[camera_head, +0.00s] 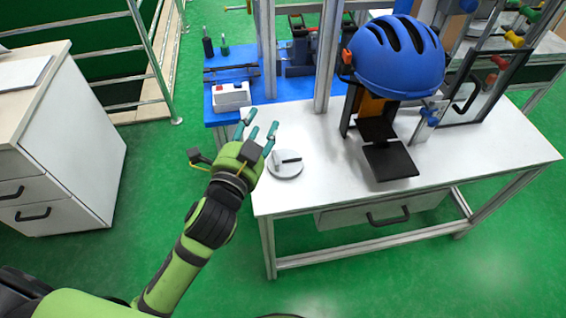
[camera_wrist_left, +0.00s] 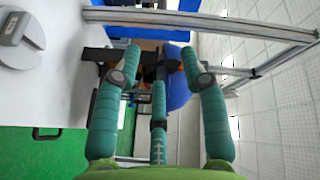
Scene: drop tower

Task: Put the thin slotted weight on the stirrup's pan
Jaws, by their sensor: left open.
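A grey round disc (camera_head: 288,172), apparently the slotted weight, lies flat on the white table near its left front corner. A pale block with a dark slot or bar stands on it; the disc also shows at upper left in the left wrist view (camera_wrist_left: 30,58). A black flat plate (camera_head: 391,162), apparently the stirrup's pan, is below the blue helmet (camera_head: 396,58). My left gripper (camera_head: 257,124) is open and empty beyond the table's left edge, left of the disc and apart from it. Its spread teal fingers show in the left wrist view (camera_wrist_left: 160,62). My right gripper is not in view.
The white table (camera_head: 330,175) is clear between disc and plate. Metal posts (camera_head: 328,55) rise behind it. A blue bench (camera_head: 270,95) with a white control box (camera_head: 231,97) adjoins at the back left. A white drawer cabinet (camera_head: 55,150) stands at far left.

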